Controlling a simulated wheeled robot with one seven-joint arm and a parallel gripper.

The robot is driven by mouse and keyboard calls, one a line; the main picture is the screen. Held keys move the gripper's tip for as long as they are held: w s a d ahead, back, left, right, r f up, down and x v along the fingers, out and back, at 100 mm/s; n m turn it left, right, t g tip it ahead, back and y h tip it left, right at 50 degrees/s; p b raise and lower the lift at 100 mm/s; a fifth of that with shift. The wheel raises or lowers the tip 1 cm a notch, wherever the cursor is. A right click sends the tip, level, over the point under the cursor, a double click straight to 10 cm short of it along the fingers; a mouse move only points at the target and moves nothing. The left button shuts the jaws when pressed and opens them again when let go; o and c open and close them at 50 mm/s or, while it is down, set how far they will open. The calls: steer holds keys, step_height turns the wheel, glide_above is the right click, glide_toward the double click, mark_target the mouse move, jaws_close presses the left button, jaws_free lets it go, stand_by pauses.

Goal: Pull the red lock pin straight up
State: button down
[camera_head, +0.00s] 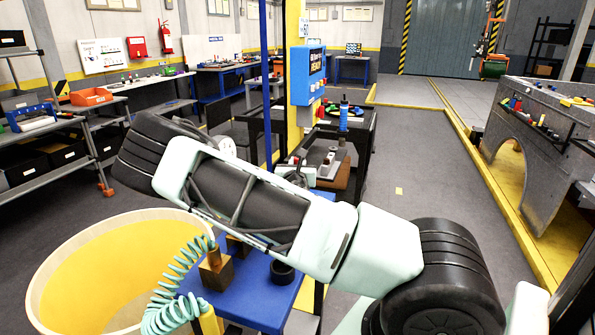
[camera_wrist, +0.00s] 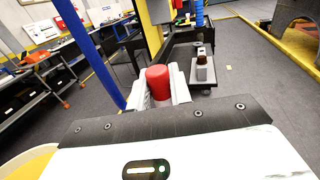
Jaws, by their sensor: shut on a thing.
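The red lock pin (camera_wrist: 158,82) shows in the wrist view as a rounded red top. My gripper (camera_wrist: 160,90) has its pale fingers on either side of it and is shut on it. The pin's lower part is hidden behind the dark front edge of my wrist, so I cannot tell whether it sits in a hole or is clear of it. In the head view my arm crosses the middle of the picture and covers the pin; I cannot make it out there.
A blue table (camera_head: 262,300) with brass-coloured blocks (camera_head: 216,270) and a dark ring (camera_head: 282,272) lies below my arm. A large yellow-lined round bin (camera_head: 95,275) stands at left. A blue post (camera_head: 265,90) rises behind. Grey floor (camera_head: 430,175) is open at right.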

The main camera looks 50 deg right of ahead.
steer(key=shift+r+p, duration=1.2)
steer(key=shift+r, duration=0.35)
stand_by(0.4)
steer(key=shift+r+p, duration=0.6)
steer(key=shift+r, duration=0.2)
